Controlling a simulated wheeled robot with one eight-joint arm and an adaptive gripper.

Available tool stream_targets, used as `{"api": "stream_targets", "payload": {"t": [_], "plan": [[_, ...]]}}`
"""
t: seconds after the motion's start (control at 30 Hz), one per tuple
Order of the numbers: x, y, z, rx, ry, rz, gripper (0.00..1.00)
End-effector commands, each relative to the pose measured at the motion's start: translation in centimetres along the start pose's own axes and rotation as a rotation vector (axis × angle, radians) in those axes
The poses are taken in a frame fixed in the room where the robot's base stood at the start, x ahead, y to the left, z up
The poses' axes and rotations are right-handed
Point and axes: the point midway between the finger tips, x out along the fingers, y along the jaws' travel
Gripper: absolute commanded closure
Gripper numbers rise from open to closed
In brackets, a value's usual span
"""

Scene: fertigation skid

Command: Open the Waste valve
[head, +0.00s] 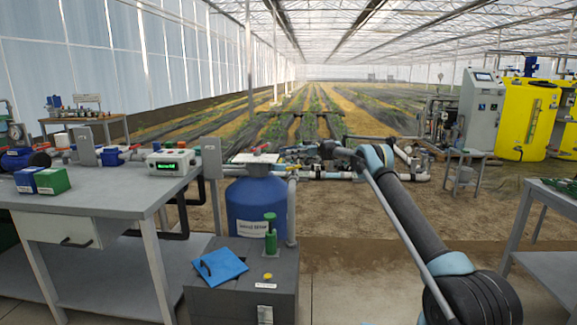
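My arm reaches from the lower right to the pipework beyond the blue tank. Its far end, around my gripper (328,150), is small and dark against the pipes, so I cannot tell its finger state or whether it touches anything. Grey and white pipes with fittings (310,172) run low behind and right of the tank. No label reading Waste is legible, so I cannot tell which fitting is the Waste valve. The blue tank (257,203) has a white label and a valve head (256,158) with a red handle on top.
A grey workbench (100,195) stands left, with a green-display controller (170,162) and boxes. Another table (548,200) stands right. Yellow tanks (525,120) stand behind. Open floor lies between.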

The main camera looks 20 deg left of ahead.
Motion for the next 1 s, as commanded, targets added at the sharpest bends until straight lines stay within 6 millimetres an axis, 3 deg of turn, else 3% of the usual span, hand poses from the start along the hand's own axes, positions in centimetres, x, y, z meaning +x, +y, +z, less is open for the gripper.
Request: {"api": "stream_targets", "payload": {"t": [0.2,0.67,1.0], "plan": [[0.0,0.0,-1.8,0.0,0.0,0.0,0.65],[-0.2,-0.2,-2.4,0.012,-0.007,0.007,0.65],[-2.7,-3.1,-7.3,0.198,-0.123,0.111,0.65]]}}
